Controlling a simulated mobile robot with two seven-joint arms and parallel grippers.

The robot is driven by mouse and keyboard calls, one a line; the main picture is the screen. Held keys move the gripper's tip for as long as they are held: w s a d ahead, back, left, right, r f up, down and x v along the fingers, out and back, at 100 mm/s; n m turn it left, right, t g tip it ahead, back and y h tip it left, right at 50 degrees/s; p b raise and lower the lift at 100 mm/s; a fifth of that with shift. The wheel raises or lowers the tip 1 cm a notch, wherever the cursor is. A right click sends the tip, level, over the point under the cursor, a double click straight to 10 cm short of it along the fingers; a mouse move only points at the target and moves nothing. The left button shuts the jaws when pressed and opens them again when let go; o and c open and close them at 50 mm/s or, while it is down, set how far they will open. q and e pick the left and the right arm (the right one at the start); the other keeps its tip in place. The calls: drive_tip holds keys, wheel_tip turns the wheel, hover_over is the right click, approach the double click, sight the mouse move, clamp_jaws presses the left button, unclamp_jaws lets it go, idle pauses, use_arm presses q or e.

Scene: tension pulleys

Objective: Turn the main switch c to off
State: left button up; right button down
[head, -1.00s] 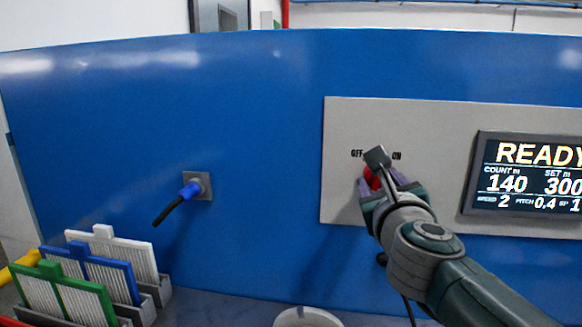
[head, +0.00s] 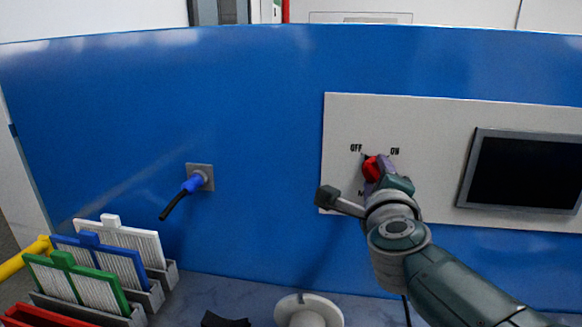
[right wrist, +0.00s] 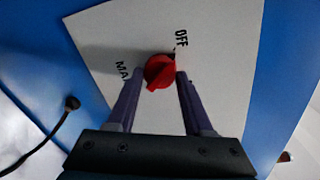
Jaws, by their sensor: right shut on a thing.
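The main switch is a red rotary knob (head: 371,168) on a pale grey panel (head: 430,130) on the blue wall. In the head view, its black pointer tip is turned up and left, towards the OFF label. The knob (right wrist: 159,72) also shows in the right wrist view, with its dark tip beside OFF. My right gripper (head: 378,172) is shut on the knob, with one purple finger on each side of it (right wrist: 158,80). The lower label is partly hidden by the gripper. My left gripper is not in view.
A dark display (head: 525,172) is on the panel's right. A blue plug with a black cable (head: 192,185) sits in a wall socket at left. Several coloured filters (head: 105,265) stand in holders at lower left. A white round object (head: 308,310) is at the bottom.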

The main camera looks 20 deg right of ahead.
drive_tip(key=shift+n, duration=0.6)
drive_tip(key=shift+c, duration=1.5)
unclamp_jaws()
drive_tip(key=shift+s+a, duration=0.1)
drive_tip(key=p+v, duration=0.5)
drive_tip(key=v, duration=0.4)
drive_tip(key=shift+s+a, duration=0.25)
drive_tip(key=shift+s, duration=0.05)
drive_tip(key=shift+r+n, duration=0.1)
drive_tip(key=shift+n, duration=0.2)
